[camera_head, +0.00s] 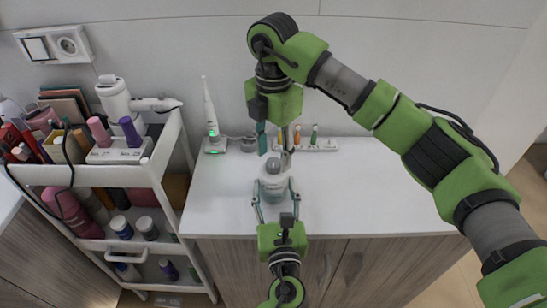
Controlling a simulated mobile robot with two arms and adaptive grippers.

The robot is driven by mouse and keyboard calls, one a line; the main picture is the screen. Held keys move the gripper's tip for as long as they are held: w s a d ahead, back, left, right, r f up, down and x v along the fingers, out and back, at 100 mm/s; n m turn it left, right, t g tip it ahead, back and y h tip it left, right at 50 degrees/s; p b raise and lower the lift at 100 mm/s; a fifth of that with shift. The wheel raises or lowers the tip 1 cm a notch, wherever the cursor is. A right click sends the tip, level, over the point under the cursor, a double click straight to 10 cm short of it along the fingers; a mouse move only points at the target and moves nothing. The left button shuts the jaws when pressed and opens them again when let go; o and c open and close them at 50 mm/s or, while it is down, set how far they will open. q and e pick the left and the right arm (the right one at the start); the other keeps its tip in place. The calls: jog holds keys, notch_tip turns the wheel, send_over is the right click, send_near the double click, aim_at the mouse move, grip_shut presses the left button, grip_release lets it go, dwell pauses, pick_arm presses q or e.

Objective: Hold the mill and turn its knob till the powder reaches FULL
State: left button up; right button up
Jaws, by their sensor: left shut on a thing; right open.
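The mill (272,185) stands upright on the white countertop, a small pale body with a grey knob (273,166) on top. My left gripper (274,197) comes up from the front edge and is shut on the mill's body, one finger on each side. My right gripper (274,145) points down from above, open, with its fingertips just over or beside the knob. I cannot tell whether they touch it. The powder level and any FULL mark are too small to make out.
A white electric toothbrush (210,112) stands on its charger at the back left of the countertop (380,195). Several small bottles (314,135) stand on a tray behind the mill. A white cart (165,160) full of cosmetics is at the left. The countertop's right side is clear.

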aim_at(274, 165)
jog(key=shift+f, duration=1.1)
jog(key=c, duration=1.1)
